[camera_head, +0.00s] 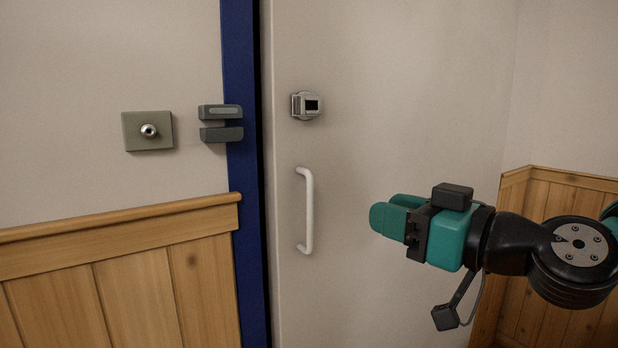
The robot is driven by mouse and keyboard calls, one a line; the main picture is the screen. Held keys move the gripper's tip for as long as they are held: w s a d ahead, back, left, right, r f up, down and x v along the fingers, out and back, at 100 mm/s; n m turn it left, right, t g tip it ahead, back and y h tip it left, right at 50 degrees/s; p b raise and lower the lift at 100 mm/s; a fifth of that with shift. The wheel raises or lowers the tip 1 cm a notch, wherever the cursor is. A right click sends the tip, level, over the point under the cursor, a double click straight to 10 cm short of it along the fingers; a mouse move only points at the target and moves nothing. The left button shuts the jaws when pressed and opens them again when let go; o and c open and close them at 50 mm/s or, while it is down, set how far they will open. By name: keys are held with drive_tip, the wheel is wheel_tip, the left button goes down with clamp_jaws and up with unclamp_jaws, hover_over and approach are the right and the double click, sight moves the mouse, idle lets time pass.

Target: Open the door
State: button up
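The door (400,90) is a plain pale panel filling the middle and right of the view. A white vertical bar handle (309,212) is fixed near its left edge. Above the handle sits a small grey latch or lock (306,105) with a dark square face. A dark strip runs between the door's left edge and the blue frame; I cannot tell if the door stands slightly ajar. My teal gripper (393,212) is right of the handle, apart from it, pointing left. Its fingers overlap in this view, so their gap is hidden. Nothing shows in its grip.
The blue door frame (244,250) stands left of the door. A grey two-part bracket (221,123) is mounted beside it. A greenish plate with a round metal knob (149,131) is on the left wall. Wood panelling (120,290) covers the lower walls on both sides.

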sight(312, 192)
drive_tip(key=p+x, duration=0.6)
drive_tip(key=x, duration=0.9)
drive_tip(key=shift+a+f, duration=0.1)
drive_tip(key=shift+a, duration=0.1)
drive_tip(key=shift+c, duration=0.2)
clamp_jaws()
